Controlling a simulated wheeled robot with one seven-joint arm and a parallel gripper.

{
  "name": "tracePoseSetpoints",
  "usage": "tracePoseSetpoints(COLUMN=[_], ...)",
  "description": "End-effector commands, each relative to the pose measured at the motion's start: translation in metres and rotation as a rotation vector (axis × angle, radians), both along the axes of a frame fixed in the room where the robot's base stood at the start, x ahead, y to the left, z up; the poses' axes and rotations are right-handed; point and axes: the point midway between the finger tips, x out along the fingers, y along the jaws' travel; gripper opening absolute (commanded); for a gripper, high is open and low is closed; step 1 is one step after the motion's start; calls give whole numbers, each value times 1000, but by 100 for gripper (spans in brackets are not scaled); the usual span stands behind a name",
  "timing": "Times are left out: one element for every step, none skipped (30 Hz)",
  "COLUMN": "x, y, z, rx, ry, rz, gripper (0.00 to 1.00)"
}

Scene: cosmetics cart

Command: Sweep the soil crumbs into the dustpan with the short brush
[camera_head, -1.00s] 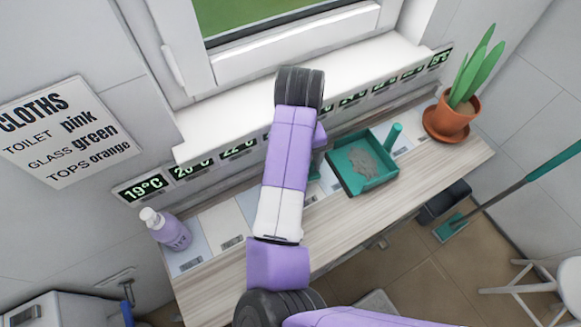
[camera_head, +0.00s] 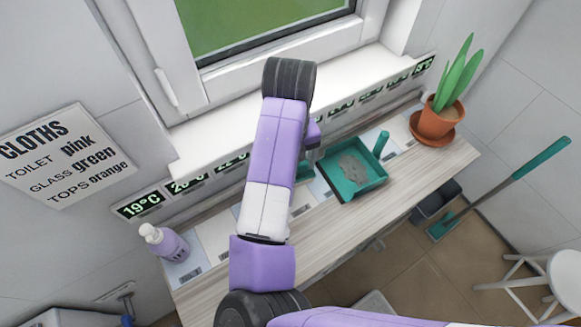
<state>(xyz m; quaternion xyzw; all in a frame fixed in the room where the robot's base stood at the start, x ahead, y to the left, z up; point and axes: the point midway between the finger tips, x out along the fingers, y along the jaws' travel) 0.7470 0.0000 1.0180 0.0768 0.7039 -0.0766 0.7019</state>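A teal dustpan (camera_head: 366,191) with an upright handle (camera_head: 382,145) sits on the wood-look counter, right of my arm. A grey patch of soil crumbs (camera_head: 354,170) lies inside it. A small teal piece (camera_head: 304,172) shows between my arm and the dustpan; I cannot tell whether it is the short brush. My purple and white arm reaches over the counter and hides part of it. My gripper is hidden behind the arm, so its hold on anything does not show.
A potted plant (camera_head: 437,124) stands at the counter's right end, and a lilac pump bottle (camera_head: 166,243) at its left end. Digital temperature displays (camera_head: 143,203) line the back under the window sill. A long-handled teal tool (camera_head: 512,178) and a white stool (camera_head: 545,284) stand right, beyond the counter.

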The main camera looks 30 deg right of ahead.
Motion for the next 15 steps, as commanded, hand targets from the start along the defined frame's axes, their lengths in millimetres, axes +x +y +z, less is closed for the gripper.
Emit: tracePoseSetpoints(x=[0, 0, 0, 0, 0, 0, 0, 0, 0, 0, 0, 0, 0, 0, 1], y=[0, 0, 0, 0, 0, 0, 0, 0, 0, 0, 0, 0, 0, 0, 0], z=[4, 6, 7, 7, 7, 7, 7, 7, 7, 7, 7, 8, 8, 9, 11], rx=[1, 1, 1, 1, 0, 0, 0, 0, 0, 0, 0, 0, 0, 1, 1], ry=[-1, -1, -1, -1, -1, -1, -1, -1, -1, -1, -1, -1, -1, -2, -2], rz=[-1, 0, 1, 1, 2, 2, 2, 2, 2, 2, 2, 2, 2, 2, 1], gripper=[30, 30, 30, 30, 30, 30, 30, 30, 30, 30, 30, 30, 30, 30, 30])
